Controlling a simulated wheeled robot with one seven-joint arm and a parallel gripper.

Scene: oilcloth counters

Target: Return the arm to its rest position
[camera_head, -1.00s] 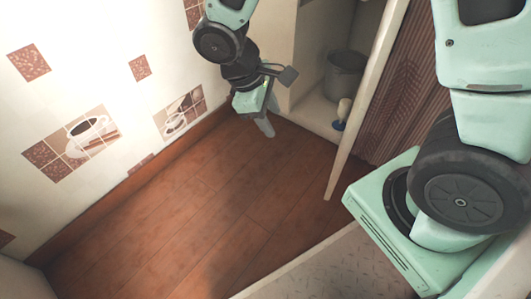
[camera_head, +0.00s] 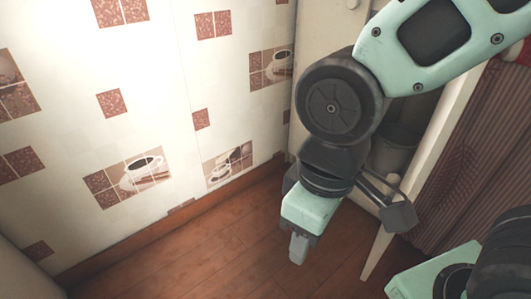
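My arm comes in from the upper right and bends down at a dark round joint. My gripper (camera_head: 298,250) hangs at its end, pointing down above the wooden floor (camera_head: 215,262). Its fingertips look close together, but the angle does not show whether they are open or shut. I see nothing held in it. My mint-green base shows at the lower right.
A tiled wall (camera_head: 160,90) with coffee-cup pictures stands at left. Behind my arm is an open cabinet with a grey pot (camera_head: 395,150), partly hidden. A pale door edge (camera_head: 440,140) and a ribbed brown panel (camera_head: 475,170) are at right. Floor left of my gripper is clear.

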